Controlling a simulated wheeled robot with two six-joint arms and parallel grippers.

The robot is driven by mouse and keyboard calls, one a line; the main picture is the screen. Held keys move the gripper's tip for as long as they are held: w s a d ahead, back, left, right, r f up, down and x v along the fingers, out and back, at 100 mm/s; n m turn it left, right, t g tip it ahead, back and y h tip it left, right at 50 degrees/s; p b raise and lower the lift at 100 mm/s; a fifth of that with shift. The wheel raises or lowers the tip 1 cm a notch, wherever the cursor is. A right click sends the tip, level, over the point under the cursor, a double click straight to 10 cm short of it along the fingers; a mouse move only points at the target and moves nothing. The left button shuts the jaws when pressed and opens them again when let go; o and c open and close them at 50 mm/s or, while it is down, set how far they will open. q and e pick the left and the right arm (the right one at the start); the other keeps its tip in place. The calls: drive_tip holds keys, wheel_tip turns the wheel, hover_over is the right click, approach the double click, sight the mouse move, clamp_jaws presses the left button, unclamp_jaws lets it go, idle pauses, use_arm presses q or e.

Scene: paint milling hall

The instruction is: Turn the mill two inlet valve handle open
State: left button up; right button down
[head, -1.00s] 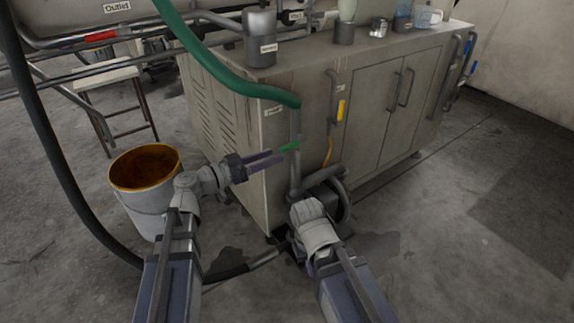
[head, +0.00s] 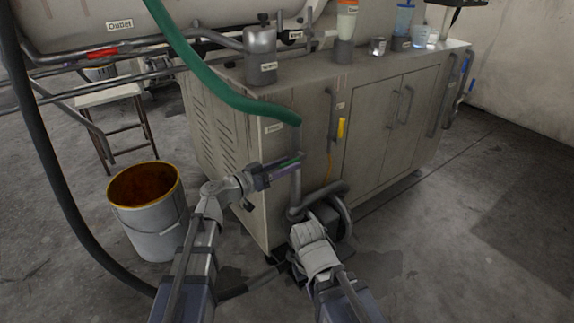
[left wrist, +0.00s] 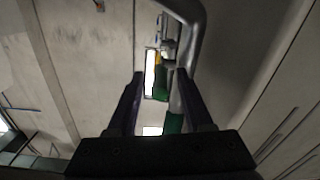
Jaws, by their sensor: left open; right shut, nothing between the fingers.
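The green valve handle (head: 288,160) is on the grey upright pipe (head: 296,185) at the near corner of the cabinet. My left gripper (head: 284,168) is open at the handle, its purple fingers pointing right towards the pipe. In the left wrist view the green handle (left wrist: 161,84) shows between the two spread fingers (left wrist: 160,95); I cannot tell whether either touches it. My right gripper (head: 312,230) is low in front of the pipe bend. Its fingers are hidden behind its own wrist. A small label (head: 273,128) beside the valve is too small to read.
A green hose (head: 215,90) runs down to the pipe top. A yellow handle (head: 341,127) is on the cabinet (head: 375,125), a red one (head: 103,54) under the tank. A bucket (head: 150,225) stands left of my left arm. Floor at right is clear.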

use_arm(q)
drive_tip(key=shift+w+d, duration=0.1)
drive_tip(key=shift+d, duration=0.05)
clamp_jaws()
idle(0.4)
idle(1.0)
